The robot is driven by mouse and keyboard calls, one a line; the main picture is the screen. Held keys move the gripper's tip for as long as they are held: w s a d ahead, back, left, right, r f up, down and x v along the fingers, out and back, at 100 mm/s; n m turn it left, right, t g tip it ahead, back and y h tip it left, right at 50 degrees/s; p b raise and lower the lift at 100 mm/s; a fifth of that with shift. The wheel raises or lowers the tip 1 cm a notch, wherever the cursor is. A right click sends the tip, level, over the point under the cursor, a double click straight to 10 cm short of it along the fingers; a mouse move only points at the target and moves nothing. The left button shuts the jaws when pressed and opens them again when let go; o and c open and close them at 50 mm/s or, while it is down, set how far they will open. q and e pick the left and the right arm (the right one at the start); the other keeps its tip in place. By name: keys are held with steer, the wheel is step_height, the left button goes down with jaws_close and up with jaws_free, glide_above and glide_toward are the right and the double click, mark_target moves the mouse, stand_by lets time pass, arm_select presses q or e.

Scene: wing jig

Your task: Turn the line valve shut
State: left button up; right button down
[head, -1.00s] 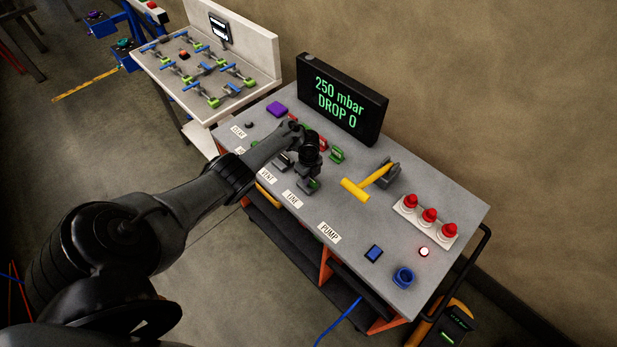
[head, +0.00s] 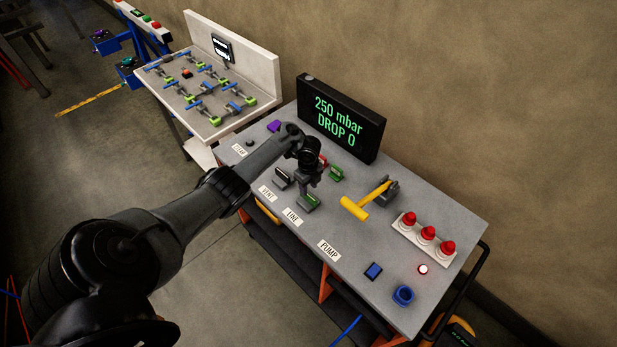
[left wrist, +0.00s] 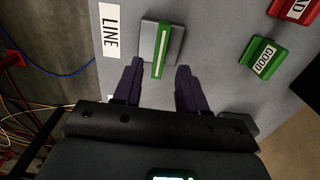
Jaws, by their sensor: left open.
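The line valve's green handle (head: 310,202) is on the grey bench top beside the LINE label (head: 292,216). In the left wrist view the handle (left wrist: 168,50) is a straight green bar with a pale stripe, on a grey square base. The bar points roughly toward my gripper. My left gripper (left wrist: 160,66) is open, with one dark finger on each side of the bar's near end. I cannot tell whether either finger touches it. In the head view my left gripper (head: 308,187) hangs over the valve and partly hides it. My right gripper is not in view.
A black display (head: 340,118) reads 250 mbar, DROP 0. A green GOOD block (head: 337,173) and a red block (head: 323,160) sit behind the valve. The VENT valve (head: 283,178) is to the left. A yellow T-handle (head: 356,207) and red buttons (head: 428,233) are to the right.

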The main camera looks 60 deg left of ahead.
arm_select(q)
steer(key=shift+r+p, duration=0.4)
steer(key=shift+r, duration=1.8)
